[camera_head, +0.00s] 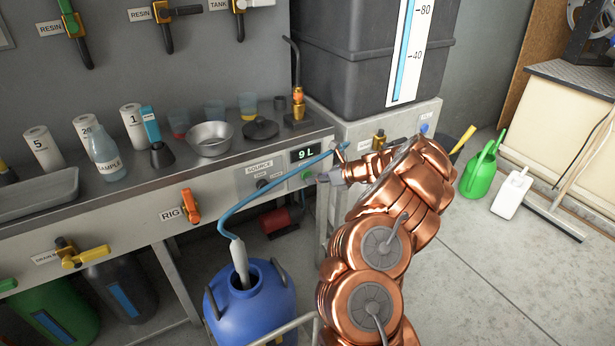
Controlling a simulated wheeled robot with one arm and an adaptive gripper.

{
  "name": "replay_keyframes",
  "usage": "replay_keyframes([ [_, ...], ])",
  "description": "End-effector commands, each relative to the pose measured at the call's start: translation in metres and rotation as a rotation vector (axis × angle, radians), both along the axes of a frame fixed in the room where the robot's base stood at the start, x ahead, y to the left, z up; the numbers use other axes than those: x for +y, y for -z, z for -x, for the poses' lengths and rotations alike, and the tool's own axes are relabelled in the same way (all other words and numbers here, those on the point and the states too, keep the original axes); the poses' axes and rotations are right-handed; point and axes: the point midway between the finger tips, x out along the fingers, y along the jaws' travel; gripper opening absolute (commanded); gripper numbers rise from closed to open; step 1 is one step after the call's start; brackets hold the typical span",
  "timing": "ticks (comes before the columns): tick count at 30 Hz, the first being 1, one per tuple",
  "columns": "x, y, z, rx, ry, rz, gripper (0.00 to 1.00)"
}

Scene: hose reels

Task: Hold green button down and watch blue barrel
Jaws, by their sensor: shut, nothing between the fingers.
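The green button (306,176) is on the control panel (272,176) on the front of the workbench, below a small display (303,154) reading "9 L". My gripper (322,178) is shut and empty, with its tip right beside the button; I cannot tell if it presses it. The blue barrel (262,312) stands on the floor below, partly hidden by a pale rail. A blue hose (232,207) runs from near my gripper down to a grey nozzle (239,262) in the barrel's opening. The liquid level inside the barrel is not visible.
An orange RIG valve (191,205) is left of the panel. A bowl (210,138), cups and bottles stand on the bench. A grey tank with a level gauge (409,55) stands behind. A green watering can (479,172) and white jug (511,193) are on the right floor.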

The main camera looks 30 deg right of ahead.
Motion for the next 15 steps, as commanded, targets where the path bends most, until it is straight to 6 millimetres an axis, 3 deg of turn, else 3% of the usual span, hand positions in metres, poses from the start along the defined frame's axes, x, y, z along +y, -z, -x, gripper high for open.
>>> replay_keyframes([
  [15, -0.0001, 0.0, -0.005, 0.0, 0.0, 0.0, 0.0],
])
